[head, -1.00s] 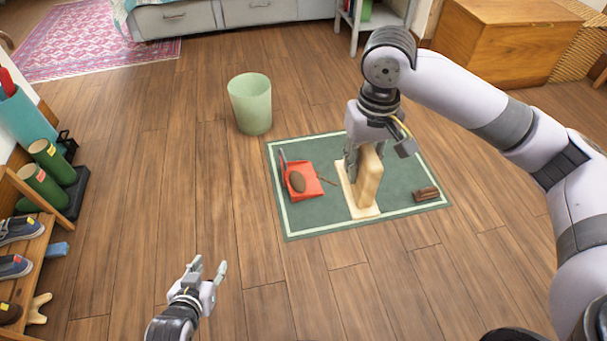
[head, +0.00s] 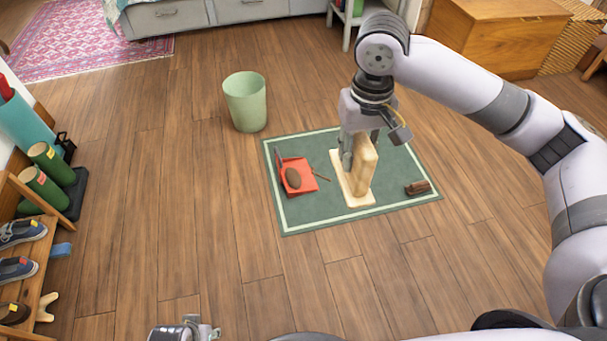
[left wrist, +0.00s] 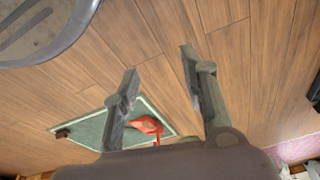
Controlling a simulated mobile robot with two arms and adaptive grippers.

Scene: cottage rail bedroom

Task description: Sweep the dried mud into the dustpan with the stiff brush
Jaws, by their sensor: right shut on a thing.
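The red dustpan (head: 303,185) lies on the left part of the green mat (head: 310,213). A brown oval lump (head: 293,178), which looks like dried mud, is in it. My right gripper (head: 358,150) points down and is shut on an upright tan block (head: 364,180), which stands on or just over a pale flat board (head: 341,178); I cannot tell if they are one piece. A small brown brush-like thing (head: 417,188) lies at the mat's right edge. My left gripper (left wrist: 158,62) is open and empty, low at the bottom edge of the head view.
A pale green bin (head: 245,102) stands behind the mat. A shoe rack (head: 38,270) with shoes and green boots (head: 42,187) is at the left. A wooden chest (head: 495,38) is at the back right. The floor left of and before the mat is clear.

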